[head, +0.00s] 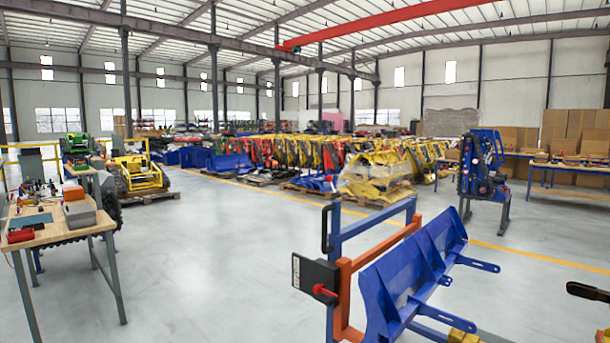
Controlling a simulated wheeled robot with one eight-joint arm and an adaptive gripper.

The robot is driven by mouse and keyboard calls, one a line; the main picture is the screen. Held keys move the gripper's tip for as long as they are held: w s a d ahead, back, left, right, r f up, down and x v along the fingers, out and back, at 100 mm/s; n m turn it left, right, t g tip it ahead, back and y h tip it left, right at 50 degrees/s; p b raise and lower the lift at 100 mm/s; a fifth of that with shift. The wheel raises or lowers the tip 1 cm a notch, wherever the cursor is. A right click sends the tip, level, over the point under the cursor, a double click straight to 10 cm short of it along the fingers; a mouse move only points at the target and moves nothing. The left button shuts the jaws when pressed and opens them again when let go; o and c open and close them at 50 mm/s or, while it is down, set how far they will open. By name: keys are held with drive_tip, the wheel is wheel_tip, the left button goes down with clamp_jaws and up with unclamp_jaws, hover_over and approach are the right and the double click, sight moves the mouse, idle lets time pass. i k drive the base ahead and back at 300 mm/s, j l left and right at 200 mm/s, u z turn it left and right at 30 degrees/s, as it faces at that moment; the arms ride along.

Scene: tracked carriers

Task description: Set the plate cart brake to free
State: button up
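The plate cart (334,255) stands at the front, right of centre in the head view, with a blue upright frame and orange bars. A large blue plate (425,262) with protruding lugs is on its right side. A dark box (309,276) with small pale markings is on the cart's left post. A red lever (325,291) sits on the box's face, lying roughly sideways. The markings are too small to read, so the brake setting cannot be told. A black handle (325,230) is above the box.
A workbench (60,234) with tools stands at the left. A blue machine (482,175) stands at the right behind the cart. Grey floor (210,270) is clear between workbench and cart.

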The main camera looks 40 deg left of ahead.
sight(329, 178)
drive_tip(key=j, duration=0.55)
drive_tip(key=i+j+u, duration=0.15)
drive_tip(key=j, duration=0.95)
drive_tip(key=i+j+u, duration=0.1)
drive_tip(key=j, duration=0.4)
drive_tip(key=i+j, duration=0.15)
drive_tip(key=j, duration=0.4)
drive_tip(key=i+j+z, duration=0.1)
drive_tip(key=j, duration=1.15)
drive_tip(key=j+z, duration=0.25)
drive_tip(key=j, duration=0.3)
drive_tip(key=k, duration=0.05)
